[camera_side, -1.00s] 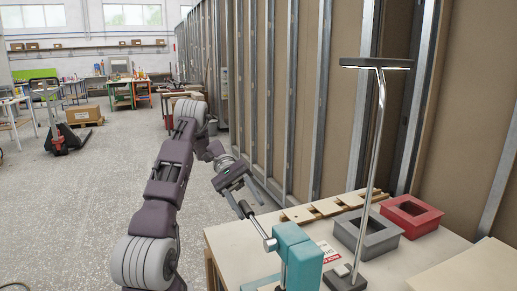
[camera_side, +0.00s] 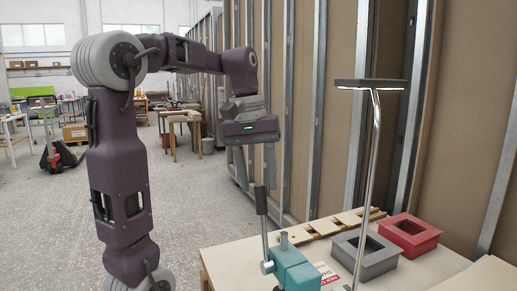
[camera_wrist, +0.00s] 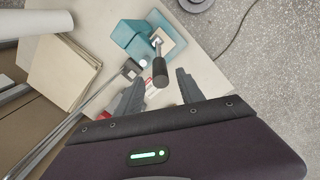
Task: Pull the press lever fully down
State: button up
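The teal press (camera_side: 292,268) stands at the near edge of the table. Its lever (camera_side: 261,201), a metal rod with a dark grip, stands nearly upright at the press's left side. My gripper (camera_side: 256,186) points down with its fingers apart, just above and around the level of the lever's top. In the wrist view, the lever's dark grip (camera_wrist: 160,71) shows between and just beyond the two open fingertips. I cannot tell whether a finger touches it. The teal press (camera_wrist: 137,38) shows behind it there.
A tall lamp (camera_side: 370,85) on a thin metal post rises right of the press. A grey open box (camera_side: 364,260) and a red one (camera_side: 409,240) sit farther back, beside wooden slats (camera_side: 330,224). A stud wall stands behind; the floor on the left is open.

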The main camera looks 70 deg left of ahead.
jog(key=shift+m, duration=0.3)
jog(key=r, duration=0.4)
jog(key=d+r, duration=0.1)
jog(key=r, duration=0.1)
jog(key=shift+s+r, duration=0.15)
jog(key=shift+s, duration=0.1)
jog(key=shift+s+d+r, duration=0.1)
jog(key=shift+d+r, duration=0.15)
jog(key=shift+d, duration=0.05)
